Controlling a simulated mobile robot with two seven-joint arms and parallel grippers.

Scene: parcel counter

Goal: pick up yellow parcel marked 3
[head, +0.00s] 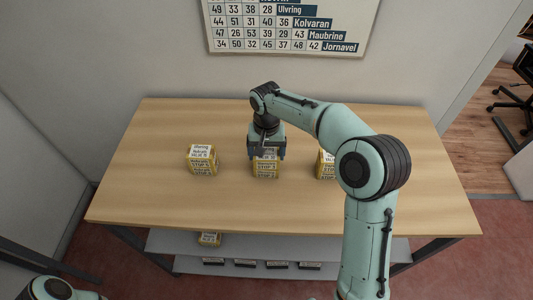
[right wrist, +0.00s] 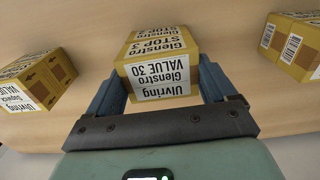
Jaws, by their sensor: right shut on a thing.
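The yellow parcel marked STOP 3 (head: 266,172) is the middle one of three on the wooden counter. In the right wrist view the same parcel (right wrist: 155,48) shows white labels reading Glenstro, STOP 3 and VALUE 30, upside down. My right gripper (head: 267,153) comes down on it from above, with one blue finger on each side, shut on it. The gripper hides part of its top. I cannot tell whether the parcel touches the counter. My left gripper is out of view; only a piece of my left arm shows at the bottom left.
A yellow parcel (head: 202,160) stands to the left on the counter (head: 150,195). Another (head: 326,165) stands to the right, partly behind my right arm. A further yellow parcel (head: 209,239) lies on the shelf below. The counter's front and back strips are clear.

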